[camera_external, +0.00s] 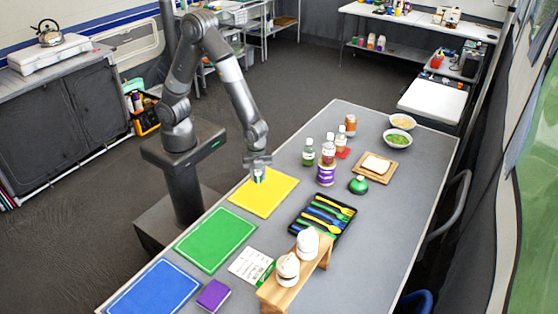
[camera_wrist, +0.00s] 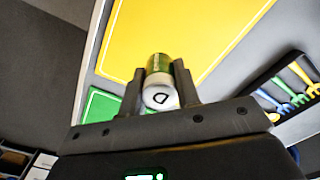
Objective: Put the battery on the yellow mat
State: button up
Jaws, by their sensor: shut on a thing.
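My gripper (camera_external: 258,170) is above the yellow mat (camera_external: 272,199), near its back-left part, in the external view. It is shut on the battery (camera_wrist: 159,75), a small cylinder with a white end marked with a letter and a green and gold body, held between the two fingers in the wrist view. In the external view only a little of the battery shows below the fingers. The yellow mat also shows in the wrist view (camera_wrist: 200,25), beyond the battery. I cannot tell how far the battery is above the mat.
The green mat (camera_external: 215,240) and blue mat (camera_external: 152,290) lie nearer on the table. A black cutlery tray (camera_external: 313,232) is right of the yellow mat.

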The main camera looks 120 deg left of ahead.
aim_at(265, 190)
jog(key=shift+w+a+f, duration=0.3)
jog(key=shift+a+f, duration=0.15)
jog(key=shift+a, duration=0.15)
jog(key=shift+w+a+f, duration=0.25)
jog(key=shift+a+f, duration=0.15)
jog(key=shift+a, duration=0.2)
jog(key=shift+f, duration=1.95)
jog(key=shift+f, duration=0.15)
jog(key=o, duration=1)
jog(key=shift+o, duration=0.2)
